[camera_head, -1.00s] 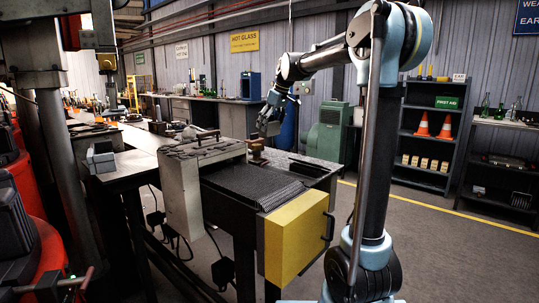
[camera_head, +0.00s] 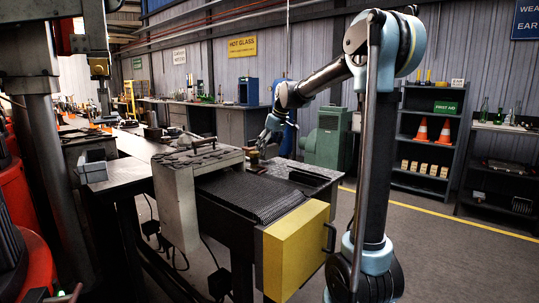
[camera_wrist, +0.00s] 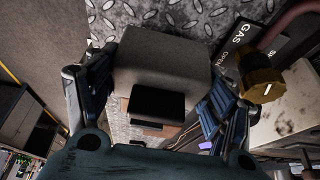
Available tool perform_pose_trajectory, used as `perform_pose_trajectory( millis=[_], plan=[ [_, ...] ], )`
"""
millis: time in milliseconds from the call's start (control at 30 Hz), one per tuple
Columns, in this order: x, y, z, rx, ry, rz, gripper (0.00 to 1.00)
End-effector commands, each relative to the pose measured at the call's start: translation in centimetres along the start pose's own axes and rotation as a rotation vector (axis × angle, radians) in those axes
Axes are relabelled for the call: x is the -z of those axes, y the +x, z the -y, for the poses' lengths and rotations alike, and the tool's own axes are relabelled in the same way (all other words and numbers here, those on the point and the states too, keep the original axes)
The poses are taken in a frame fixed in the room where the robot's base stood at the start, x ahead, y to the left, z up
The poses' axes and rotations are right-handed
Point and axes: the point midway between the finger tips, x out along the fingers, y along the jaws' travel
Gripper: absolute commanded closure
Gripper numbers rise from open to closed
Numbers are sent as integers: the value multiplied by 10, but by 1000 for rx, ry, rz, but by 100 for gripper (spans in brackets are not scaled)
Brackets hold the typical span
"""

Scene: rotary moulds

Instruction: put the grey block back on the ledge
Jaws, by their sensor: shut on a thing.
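A grey block (camera_wrist: 172,58) sits between the two fingers of my gripper (camera_wrist: 150,95) in the wrist view, and the fingers are shut on it. A black rectangular piece (camera_wrist: 157,103) shows in front of the block's near side. In the head view my gripper (camera_head: 268,138) hangs over the far end of the dark bench, behind the ribbed black belt. The block cannot be made out there. Which surface is the ledge is not clear.
A brass hexagonal fitting (camera_wrist: 262,84) is close by the right finger in the wrist view, near a black GAS sign (camera_wrist: 246,44). A yellow box (camera_head: 296,250) ends the belt (camera_head: 250,193). A pale machine body (camera_head: 176,205) stands left of it. Open floor lies right.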

Motion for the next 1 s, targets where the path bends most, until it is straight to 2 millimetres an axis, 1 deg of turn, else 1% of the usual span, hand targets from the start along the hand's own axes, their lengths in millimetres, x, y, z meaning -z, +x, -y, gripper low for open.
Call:
perform_pose_trajectory(
  millis=[100,200,533,567,600,633,1000],
  plan=[
    [-6,15,0,0,0,0,76],
    [-8,21,0,0,0,-1,76],
    [-9,23,0,0,0,-1,76],
    [-9,23,0,0,0,0,19],
    [-9,23,0,0,0,0,9],
    [-9,23,0,0,0,0,5],
    [-10,23,-1,0,1,0,5]
  ],
)
